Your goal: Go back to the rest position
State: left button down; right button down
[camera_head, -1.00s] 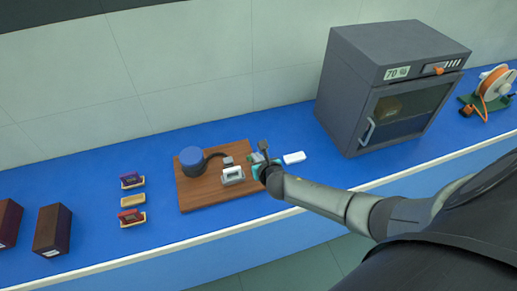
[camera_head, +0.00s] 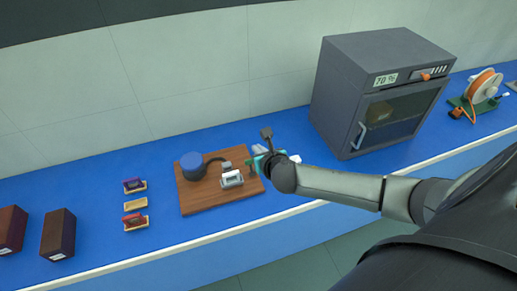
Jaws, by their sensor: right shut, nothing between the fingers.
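My right arm comes in from the right over the blue bench. Its right gripper (camera_head: 266,133) is shut and empty, above the right edge of the wooden board. The gripper's wrist hides part of a teal-and-white item (camera_head: 259,151) and most of a small white block (camera_head: 295,158) beside the board. My left gripper is not in view.
The wooden board (camera_head: 205,200) holds a blue-topped round device (camera_head: 192,165) and a small grey device (camera_head: 232,179). A dark grey oven (camera_head: 347,92) stands at the right, an orange spool (camera_head: 484,87) beyond it. Stamps (camera_head: 134,186) and dark boxes (camera_head: 58,234) are at left.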

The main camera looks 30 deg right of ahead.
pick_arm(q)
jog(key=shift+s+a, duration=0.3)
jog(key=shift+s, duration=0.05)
